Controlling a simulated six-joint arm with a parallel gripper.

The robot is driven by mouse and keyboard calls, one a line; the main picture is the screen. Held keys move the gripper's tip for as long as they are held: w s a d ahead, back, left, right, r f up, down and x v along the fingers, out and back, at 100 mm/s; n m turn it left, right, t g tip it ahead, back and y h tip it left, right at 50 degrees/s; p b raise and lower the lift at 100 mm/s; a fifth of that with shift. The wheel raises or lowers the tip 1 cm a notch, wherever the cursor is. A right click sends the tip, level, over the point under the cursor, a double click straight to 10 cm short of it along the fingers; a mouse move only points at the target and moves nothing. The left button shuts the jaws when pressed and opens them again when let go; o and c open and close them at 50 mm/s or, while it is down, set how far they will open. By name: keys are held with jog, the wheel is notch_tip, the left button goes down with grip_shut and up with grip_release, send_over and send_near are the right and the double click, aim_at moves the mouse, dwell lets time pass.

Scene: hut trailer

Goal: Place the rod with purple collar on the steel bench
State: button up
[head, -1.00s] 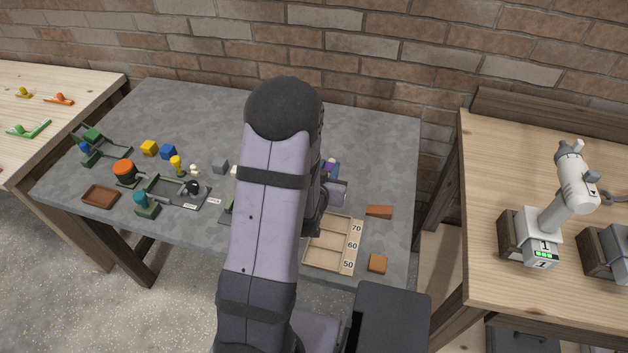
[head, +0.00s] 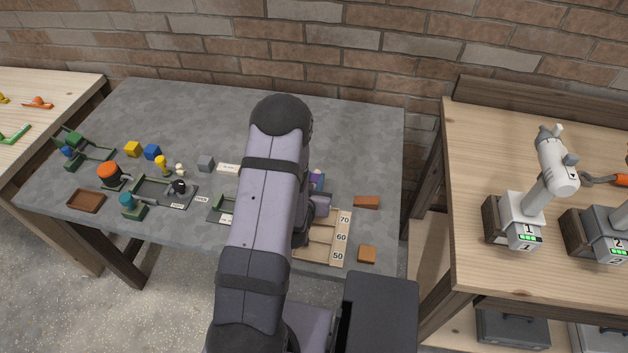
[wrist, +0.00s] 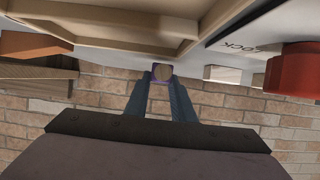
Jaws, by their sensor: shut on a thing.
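The rod with the purple collar shows in the wrist view (wrist: 161,73) as a pale round end with purple around it, between my two finger tips. My gripper (wrist: 161,82) is shut on it. In the head view a purple bit of the rod (head: 318,178) shows just right of my arm, beside my gripper (head: 316,188), over the right part of the grey steel bench (head: 350,125). My arm hides most of the gripper there. I cannot tell whether the rod touches the bench.
A wooden tray (head: 343,225) marked 70, 60, 50 lies near my gripper. Brown blocks (head: 366,202) (head: 367,254) lie right of it. Small fixtures and cubes (head: 132,149) fill the bench's left. The back right is clear. A wooden table (head: 470,150) stands right.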

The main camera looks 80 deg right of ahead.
jog(key=shift+f, duration=0.35)
jog(key=shift+f+b, duration=0.25)
jog(key=shift+b, duration=0.05)
jog(key=o, duration=1)
jog(key=shift+r, duration=0.1)
jog(key=shift+a+r+p, duration=0.1)
jog(key=shift+r+p, duration=0.1)
jog(key=shift+p, duration=0.1)
